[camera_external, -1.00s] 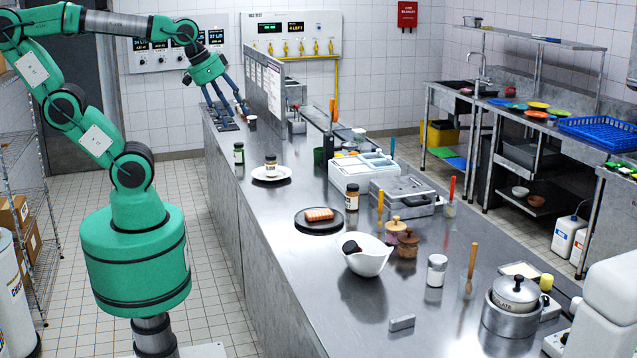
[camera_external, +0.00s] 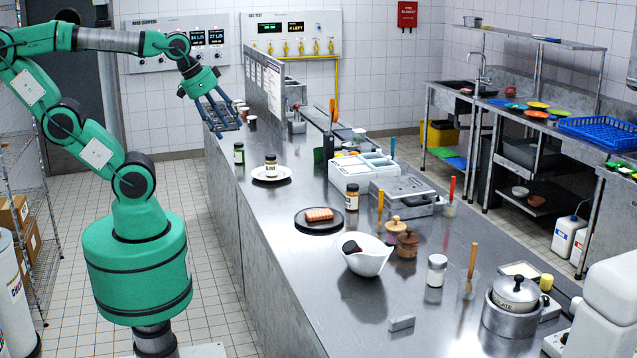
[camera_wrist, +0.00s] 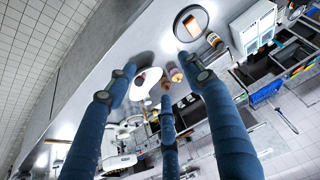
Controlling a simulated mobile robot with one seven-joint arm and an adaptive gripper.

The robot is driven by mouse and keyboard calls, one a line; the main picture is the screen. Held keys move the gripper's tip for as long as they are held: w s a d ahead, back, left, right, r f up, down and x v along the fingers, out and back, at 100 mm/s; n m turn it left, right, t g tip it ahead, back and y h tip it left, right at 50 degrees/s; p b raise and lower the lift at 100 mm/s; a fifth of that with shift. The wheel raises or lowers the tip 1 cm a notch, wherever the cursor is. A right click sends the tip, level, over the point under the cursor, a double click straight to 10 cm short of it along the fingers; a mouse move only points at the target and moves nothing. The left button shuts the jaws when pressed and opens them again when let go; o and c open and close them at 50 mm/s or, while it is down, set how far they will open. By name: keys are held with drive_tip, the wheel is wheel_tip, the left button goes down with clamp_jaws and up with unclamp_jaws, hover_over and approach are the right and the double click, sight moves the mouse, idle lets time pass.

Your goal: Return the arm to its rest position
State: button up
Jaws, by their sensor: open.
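My green arm (camera_external: 98,150) stands to the left of the long steel counter, with its forearm stretched across the back. My gripper (camera_external: 226,124) hangs near the counter's far left end, its blue fingers pointing down and to the right. In the wrist view my gripper (camera_wrist: 160,76) has its fingers spread apart, with nothing held between them. Whether the fingertips touch the counter is hard to tell.
Several cups (camera_external: 251,122) stand just behind my gripper. A green-capped jar (camera_external: 239,153) and a white plate (camera_external: 284,176) with a jar stand nearer.

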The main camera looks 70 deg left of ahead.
wheel_tip(320, 180, down, 4)
drive_tip(key=b, duration=0.3)
drive_tip(key=shift+o, duration=0.2)
